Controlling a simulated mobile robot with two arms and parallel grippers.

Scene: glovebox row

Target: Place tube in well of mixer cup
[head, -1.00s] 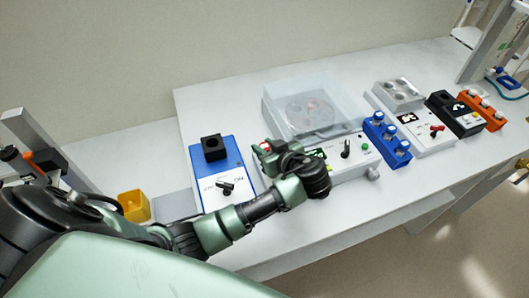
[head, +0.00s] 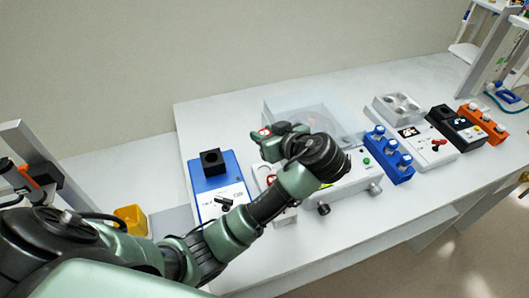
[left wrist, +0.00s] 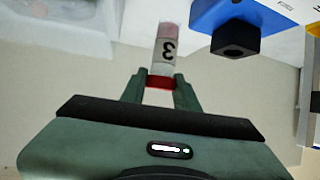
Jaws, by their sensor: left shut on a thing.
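The mixer is a blue and white box (head: 220,188) with a black knob on its front and a square black cup (head: 211,161) on its blue top. The cup (left wrist: 235,39) also shows in the left wrist view, to the right of the tube. My left gripper (head: 266,144) is to the right of the cup, in front of the clear-lidded machine. In the left wrist view its fingers (left wrist: 160,84) are shut on the red cap of a tube (left wrist: 166,50) marked 3. The tube points away from the fingers and is clear of the cup. My right gripper is not in view.
The clear-lidded machine (head: 345,122) stands beside the mixer, partly hidden by my left arm. Further right are a blue rack (head: 392,163), a white device with round wells (head: 398,106), a black device (head: 455,125) and an orange rack (head: 483,121). A yellow bin (head: 131,219) is at left.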

